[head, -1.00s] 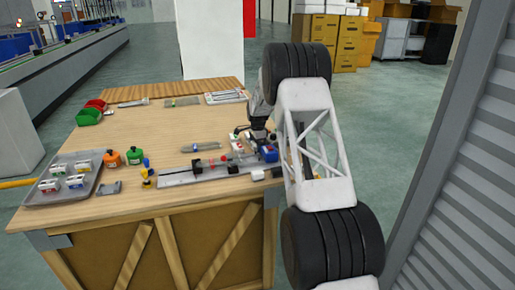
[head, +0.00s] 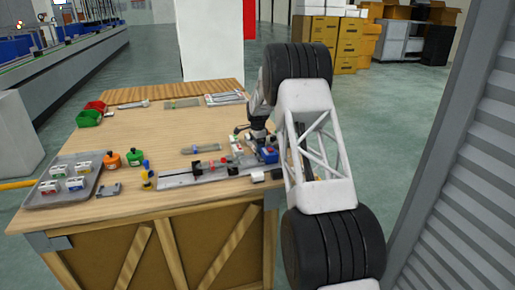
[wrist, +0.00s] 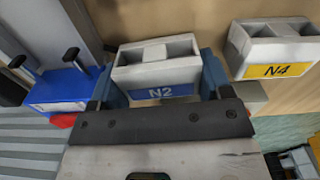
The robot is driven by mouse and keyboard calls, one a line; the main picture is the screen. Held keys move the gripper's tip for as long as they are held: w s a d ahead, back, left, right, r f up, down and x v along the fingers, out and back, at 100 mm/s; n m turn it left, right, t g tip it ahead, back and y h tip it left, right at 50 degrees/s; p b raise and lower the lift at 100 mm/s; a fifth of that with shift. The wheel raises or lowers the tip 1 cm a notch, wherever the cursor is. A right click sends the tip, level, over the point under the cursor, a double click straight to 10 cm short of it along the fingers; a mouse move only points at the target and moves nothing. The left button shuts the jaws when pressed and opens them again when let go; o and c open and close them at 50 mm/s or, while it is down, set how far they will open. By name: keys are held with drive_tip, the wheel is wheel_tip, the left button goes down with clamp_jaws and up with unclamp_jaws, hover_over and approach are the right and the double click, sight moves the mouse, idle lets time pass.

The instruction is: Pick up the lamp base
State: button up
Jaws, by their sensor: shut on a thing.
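My gripper (wrist: 162,76) has its two blue fingers on either side of a white block with a blue N2 label (wrist: 157,72) and is shut on it. The block's top has two square hollows. Which thing is the lamp base is not marked in the frames. A similar white block with a yellow N4 label (wrist: 276,48) stands to the right, apart from the fingers. In the head view my gripper (head: 258,134) is small and dark at the table's right end, partly hidden by my arm. The held block cannot be made out clearly there.
A blue block with black pins (wrist: 62,86) is close left of the fingers. A metal rail (head: 190,176) with small fittings lies along the table's front. A grey tray (head: 44,196) with several labelled blocks, and an orange bottle (head: 112,160) and green bottle (head: 135,158), are at left.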

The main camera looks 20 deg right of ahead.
wheel_tip(320, 180, up, 9)
drive_tip(key=shift+f, duration=0.1)
idle(0.4)
idle(0.6)
drive_tip(key=m, duration=0.1)
hover_over(253, 162)
drive_tip(key=f, duration=0.1)
drive_tip(key=shift+w+f, duration=0.1)
idle(0.4)
drive_tip(key=shift+f, duration=0.3)
idle(0.3)
drive_tip(key=shift+f, duration=3.25)
